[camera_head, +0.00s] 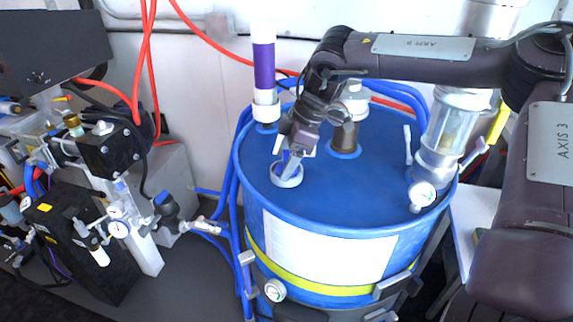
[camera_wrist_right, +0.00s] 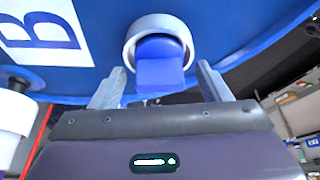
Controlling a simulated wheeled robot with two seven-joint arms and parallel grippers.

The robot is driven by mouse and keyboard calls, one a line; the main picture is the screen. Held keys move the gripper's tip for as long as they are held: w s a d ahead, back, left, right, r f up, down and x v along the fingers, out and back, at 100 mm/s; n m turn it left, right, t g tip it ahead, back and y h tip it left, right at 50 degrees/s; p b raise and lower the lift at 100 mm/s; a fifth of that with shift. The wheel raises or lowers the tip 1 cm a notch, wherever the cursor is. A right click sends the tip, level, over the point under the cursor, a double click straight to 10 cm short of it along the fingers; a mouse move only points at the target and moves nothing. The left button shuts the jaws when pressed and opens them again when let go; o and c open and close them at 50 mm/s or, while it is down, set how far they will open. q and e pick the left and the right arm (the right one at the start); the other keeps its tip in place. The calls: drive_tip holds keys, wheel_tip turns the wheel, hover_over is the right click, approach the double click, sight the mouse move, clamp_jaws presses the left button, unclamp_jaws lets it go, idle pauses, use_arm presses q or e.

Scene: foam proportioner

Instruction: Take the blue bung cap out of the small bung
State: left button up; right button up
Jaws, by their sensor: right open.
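The blue bung cap (camera_wrist_right: 160,64) shows in the right wrist view as a blue block with a raised grip, inside a pale round collar, the small bung (camera_wrist_right: 160,20). In the head view the small bung (camera_head: 287,182) is a pale ring on the front left of the drum's lid. My right gripper (camera_head: 289,166) points down at it and partly hides the cap. In the right wrist view my right gripper (camera_wrist_right: 160,85) is open, with one finger on each side of the cap and visible gaps between. My left gripper is not in view.
The blue drum (camera_head: 330,215) fills the middle. On its lid stand a purple and white tube (camera_head: 264,65), a brown-bodied fitting (camera_head: 344,136) and a clear cylinder with a gauge (camera_head: 447,130). Blue hoses run down its left side. Valves and gauges (camera_head: 115,215) crowd the left.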

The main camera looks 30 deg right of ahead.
drive_tip(key=c, duration=1)
drive_tip(key=shift+r, duration=0.1)
